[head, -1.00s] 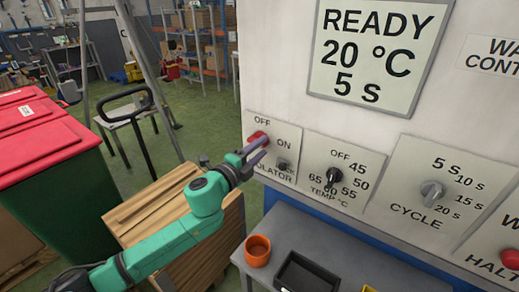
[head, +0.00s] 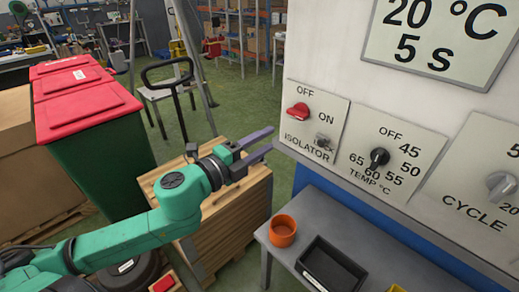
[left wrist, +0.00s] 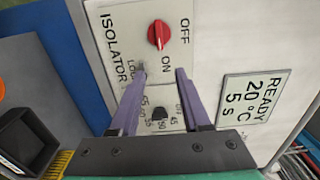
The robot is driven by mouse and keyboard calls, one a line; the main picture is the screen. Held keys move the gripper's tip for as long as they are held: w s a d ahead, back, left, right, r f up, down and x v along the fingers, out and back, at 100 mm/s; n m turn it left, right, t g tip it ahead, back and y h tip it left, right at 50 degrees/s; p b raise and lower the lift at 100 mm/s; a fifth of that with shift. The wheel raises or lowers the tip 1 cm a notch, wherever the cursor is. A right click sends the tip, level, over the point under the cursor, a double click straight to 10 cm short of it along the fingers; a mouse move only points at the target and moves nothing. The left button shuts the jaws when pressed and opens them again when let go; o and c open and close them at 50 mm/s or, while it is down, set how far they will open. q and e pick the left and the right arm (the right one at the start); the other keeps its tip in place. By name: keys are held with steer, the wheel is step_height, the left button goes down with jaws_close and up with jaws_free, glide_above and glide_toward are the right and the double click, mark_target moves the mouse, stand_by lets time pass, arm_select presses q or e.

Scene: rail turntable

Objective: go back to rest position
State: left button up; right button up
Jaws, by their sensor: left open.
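My left gripper (head: 268,143) is open and empty, left of the isolator panel (head: 330,107) in the head view. Its two purple fingers point toward the machine front. The red isolator knob (head: 298,112) is clear of the fingers and lies roughly level across the panel. In the left wrist view the knob (left wrist: 158,34) shows beyond and between the open fingertips (left wrist: 160,72). A small lock fitting (head: 322,141) sits below the knob. The display (left wrist: 249,99) reads READY, 20 °C, 5 s. My right gripper is not in view.
A grey bench (head: 330,218) below the panels holds an orange cup (head: 283,231) and a black tray (head: 332,265). A wooden pallet stack (head: 232,220) stands below my left arm. A green bin with red lids (head: 75,105) is at left. Temperature (head: 379,158) and cycle (head: 501,186) knobs are at right.

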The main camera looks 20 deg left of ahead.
arm_select(q)
steer(key=shift+s+a, duration=0.25)
steer(key=shift+s, duration=0.35)
